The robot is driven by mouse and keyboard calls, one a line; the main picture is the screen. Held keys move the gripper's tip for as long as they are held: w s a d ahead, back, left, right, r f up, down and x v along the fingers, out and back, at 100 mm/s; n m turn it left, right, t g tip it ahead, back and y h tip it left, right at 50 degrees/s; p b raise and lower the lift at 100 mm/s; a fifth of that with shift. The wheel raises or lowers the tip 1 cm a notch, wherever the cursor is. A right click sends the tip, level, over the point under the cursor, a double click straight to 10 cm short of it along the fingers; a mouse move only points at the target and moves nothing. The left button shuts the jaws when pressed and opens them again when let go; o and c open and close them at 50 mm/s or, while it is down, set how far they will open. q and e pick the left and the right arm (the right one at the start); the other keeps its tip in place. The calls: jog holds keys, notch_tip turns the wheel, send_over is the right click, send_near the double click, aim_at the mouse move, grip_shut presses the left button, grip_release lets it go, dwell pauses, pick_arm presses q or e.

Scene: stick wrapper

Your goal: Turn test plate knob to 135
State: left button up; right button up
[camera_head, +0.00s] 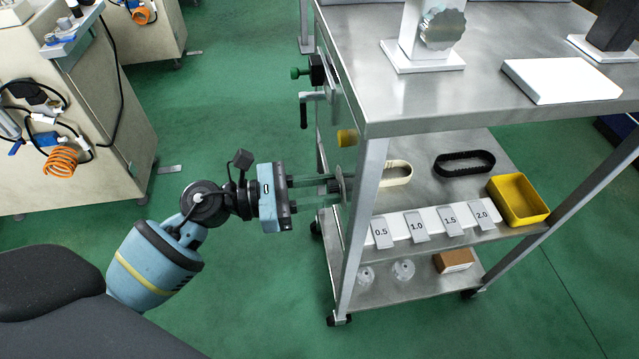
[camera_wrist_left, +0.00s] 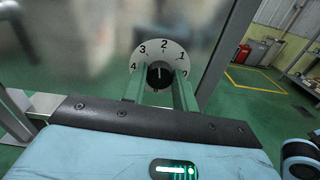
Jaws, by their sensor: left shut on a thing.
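The knob (camera_wrist_left: 159,75) is black with a white pointer line, at the centre of a round pale dial (camera_wrist_left: 146,54) in the left wrist view. The dial carries figures; 4, 3, 2 and 1 are readable. The pointer stands nearly upright, toward the 2. In the head view the dial (camera_head: 343,184) shows edge-on at the cart's left side, and the knob is hard to make out. My left gripper (camera_head: 330,186) reaches it from the left, shut on the knob, with one green finger on each side. My right gripper is in neither view.
The metal cart (camera_head: 480,119) has its front-left leg (camera_head: 362,215) close beside the dial. A yellow bin (camera_head: 519,184) and numbered plates stand lower. Green floor lies open to the left.

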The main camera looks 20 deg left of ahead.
pick_arm(q)
jog(key=n+p, duration=0.2)
jog(key=n, duration=0.1)
jog(key=shift+r, duration=0.15)
jog(key=shift+n+p, duration=1.2)
jog(key=shift+n, duration=0.6)
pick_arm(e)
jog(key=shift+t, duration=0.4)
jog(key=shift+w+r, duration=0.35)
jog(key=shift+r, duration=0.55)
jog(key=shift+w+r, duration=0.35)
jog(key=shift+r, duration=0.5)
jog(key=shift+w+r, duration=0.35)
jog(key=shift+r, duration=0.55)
pick_arm(q)
jog(key=shift+f, duration=0.2)
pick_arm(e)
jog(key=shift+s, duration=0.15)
pick_arm(q)
jog(key=o, duration=1)
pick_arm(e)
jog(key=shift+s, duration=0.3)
pick_arm(q)
jog(key=shift+v, duration=3.95)
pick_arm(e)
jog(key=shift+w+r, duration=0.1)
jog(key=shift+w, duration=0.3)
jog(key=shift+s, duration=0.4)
